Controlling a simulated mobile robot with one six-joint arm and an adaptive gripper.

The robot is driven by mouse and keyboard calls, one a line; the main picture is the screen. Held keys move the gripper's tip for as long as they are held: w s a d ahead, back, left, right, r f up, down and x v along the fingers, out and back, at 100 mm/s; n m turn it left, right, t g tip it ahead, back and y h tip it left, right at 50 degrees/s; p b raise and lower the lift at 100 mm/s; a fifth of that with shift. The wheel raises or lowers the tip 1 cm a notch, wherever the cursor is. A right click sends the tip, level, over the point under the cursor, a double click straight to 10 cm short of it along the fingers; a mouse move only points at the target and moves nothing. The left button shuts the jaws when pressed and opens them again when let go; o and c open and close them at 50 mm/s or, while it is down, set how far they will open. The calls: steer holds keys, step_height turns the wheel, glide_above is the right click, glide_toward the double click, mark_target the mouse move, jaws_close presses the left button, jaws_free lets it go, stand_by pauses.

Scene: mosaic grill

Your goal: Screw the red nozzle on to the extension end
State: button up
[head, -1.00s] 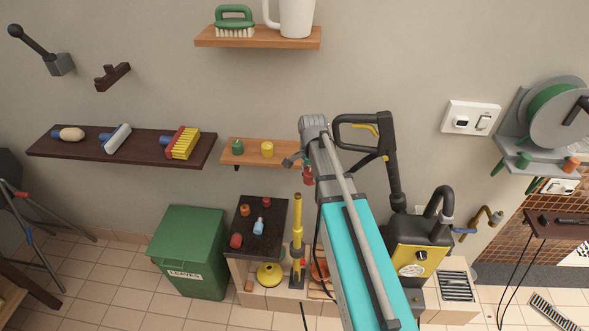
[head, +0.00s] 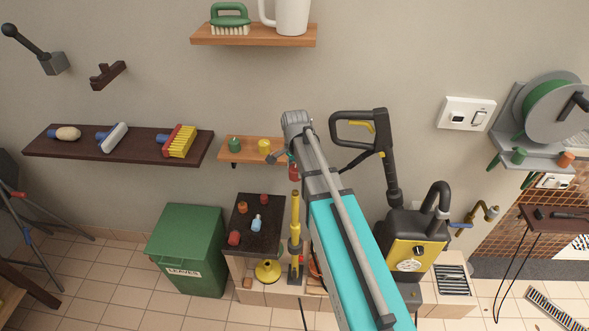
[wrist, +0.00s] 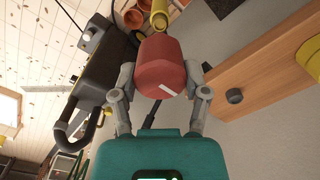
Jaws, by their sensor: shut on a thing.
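The red nozzle (wrist: 160,68) is held between both fingers of my gripper (wrist: 162,82), with a white mark on its near side. In the head view the nozzle (head: 294,172) shows just above the tip of the upright yellow extension (head: 296,220). My gripper (head: 283,156) is partly hidden by my arm there. In the wrist view the yellow extension (wrist: 159,18) shows right beyond the nozzle's far end, roughly in line with it. I cannot tell whether they touch, as the nozzle hides the extension's tip.
A small wooden shelf (head: 229,157) with a green and a yellow nozzle is close beside my gripper. A dark board (head: 270,215) with several small parts lies left of the extension. The black-and-yellow pressure washer (head: 410,240) stands to the right.

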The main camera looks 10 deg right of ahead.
steer(key=shift+f, duration=0.1)
steer(key=b, duration=0.6)
glide_above(295, 191)
steer(key=shift+s+f, duration=0.1)
steer(key=shift+f, duration=2.7)
steer(key=shift+f+b, duration=1.3)
steer(key=shift+f, duration=0.1)
steer(key=o, duration=1.1)
steer(key=shift+r, duration=0.15)
step_height(295, 191, up, 8)
steer(key=p, duration=0.8)
steer(key=shift+r+p, duration=0.15)
steer(key=shift+p, duration=0.15)
steer(key=shift+c, duration=0.2)
